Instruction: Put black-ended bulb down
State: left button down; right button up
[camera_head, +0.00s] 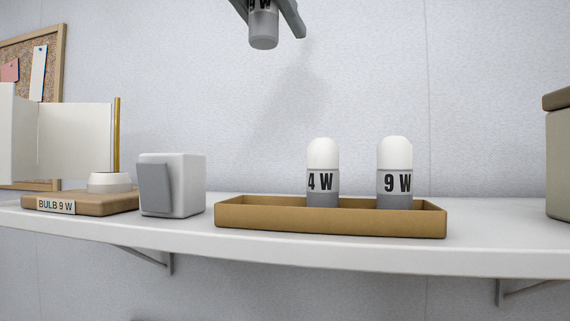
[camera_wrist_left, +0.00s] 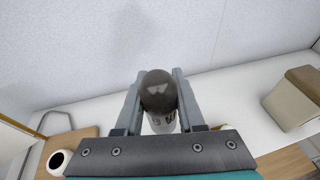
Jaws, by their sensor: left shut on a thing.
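My left gripper (camera_head: 272,20) shows at the top edge of the head view, high above the shelf. It is shut on a bulb (camera_head: 264,32), whose grey lower end points down and whose upper part is cut off by the frame. In the left wrist view the fingers (camera_wrist_left: 158,98) close on both sides of the bulb's black rounded end (camera_wrist_left: 158,90); part of its printed wattage shows but is hard to read. A shallow tan tray (camera_head: 330,221) holds a white-ended 4 W bulb (camera_head: 322,172) and a white-ended 9 W bulb (camera_head: 394,172), both upright. My right gripper is out of view.
Left of the tray stands a white box with a grey plate (camera_head: 187,185). Further left are a wooden base labelled BULB 9 W (camera_head: 105,204), a white socket (camera_head: 110,182) and white shade (camera_head: 75,137). A lidded beige box (camera_head: 560,165) stands right. Shelf between tray and box is clear.

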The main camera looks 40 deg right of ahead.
aim_at(269, 46)
pick_arm(q)
jog(key=f, duration=0.3)
jog(key=shift+a+f+b, duration=0.25)
jog(key=shift+f+b, duration=0.05)
jog(key=shift+b, duration=0.1)
notch_tip(269, 46, down, 10)
jog(key=shift+d+r+b, duration=0.1)
jog(key=shift+r+b, duration=0.05)
jog(key=shift+b, duration=0.3)
jog(key=shift+f, duration=2.15)
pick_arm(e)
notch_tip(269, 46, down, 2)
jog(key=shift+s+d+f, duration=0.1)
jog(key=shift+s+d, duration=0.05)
pick_arm(q)
jog(key=shift+f, duration=0.15)
jog(key=c, duration=0.5)
grip_release()
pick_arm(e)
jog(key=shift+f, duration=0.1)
